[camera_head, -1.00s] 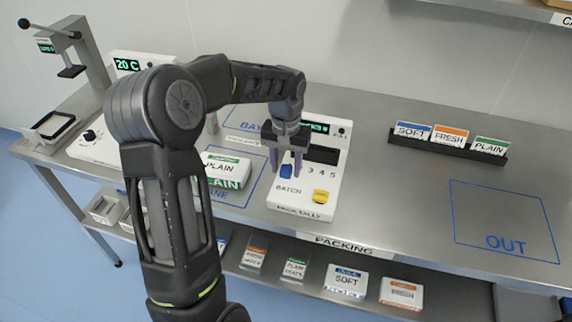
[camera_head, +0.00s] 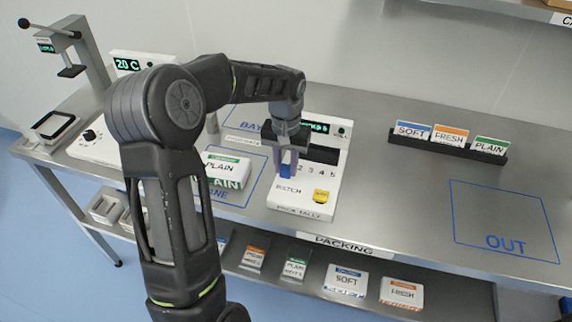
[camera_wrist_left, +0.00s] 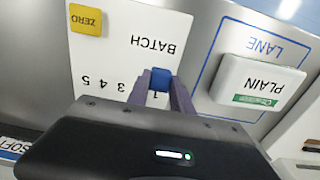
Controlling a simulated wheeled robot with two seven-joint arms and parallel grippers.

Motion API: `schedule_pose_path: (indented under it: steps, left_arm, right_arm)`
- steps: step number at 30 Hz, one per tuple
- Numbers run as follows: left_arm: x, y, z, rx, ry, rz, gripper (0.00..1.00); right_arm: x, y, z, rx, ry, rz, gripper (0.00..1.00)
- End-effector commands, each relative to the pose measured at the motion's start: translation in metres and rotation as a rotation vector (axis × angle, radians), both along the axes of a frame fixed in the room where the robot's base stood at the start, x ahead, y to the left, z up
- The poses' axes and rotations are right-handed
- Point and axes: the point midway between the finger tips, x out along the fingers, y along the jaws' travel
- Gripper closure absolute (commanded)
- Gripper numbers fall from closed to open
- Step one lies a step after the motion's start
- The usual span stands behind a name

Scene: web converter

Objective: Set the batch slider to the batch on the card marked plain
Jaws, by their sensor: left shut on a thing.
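The batch slider is a blue knob (camera_head: 286,171) on the white pack tally unit (camera_head: 310,209); in the left wrist view the knob (camera_wrist_left: 160,79) is at the digit 1 end of a row of numbers. My left gripper (camera_head: 287,172) is shut on the knob, with a finger on each side of it. The card marked plain (camera_head: 489,146), with a green band, stands at the right end of a black holder; any batch number on it is too small to read. My right gripper is not in view.
A yellow zero button (camera_head: 321,196) is on the tally's front right. A plain pack (camera_head: 222,171) lies in the lane to its left. Soft (camera_head: 412,131) and fresh (camera_head: 450,136) cards share the black holder (camera_head: 440,148). The marked OUT area (camera_head: 505,215) is empty.

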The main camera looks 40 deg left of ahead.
Motion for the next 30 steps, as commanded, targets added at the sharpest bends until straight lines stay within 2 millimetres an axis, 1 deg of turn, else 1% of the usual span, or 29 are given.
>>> schedule_pose_path:
  steps: [17,19,24,30]
  left_arm:
    - [0.001,-0.001,0.000,0.001,-0.002,-0.001,1.00]
    - [0.003,-0.006,0.000,0.000,-0.002,-0.002,1.00]
    - [0.010,-0.027,0.000,0.000,-0.004,-0.002,1.00]
    - [0.011,-0.028,0.001,0.000,-0.003,0.000,1.00]
  right_arm:
    - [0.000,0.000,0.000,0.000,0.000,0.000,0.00]
    - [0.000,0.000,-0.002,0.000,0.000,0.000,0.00]
    - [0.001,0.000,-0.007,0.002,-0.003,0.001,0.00]
    - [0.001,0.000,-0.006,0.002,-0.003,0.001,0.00]
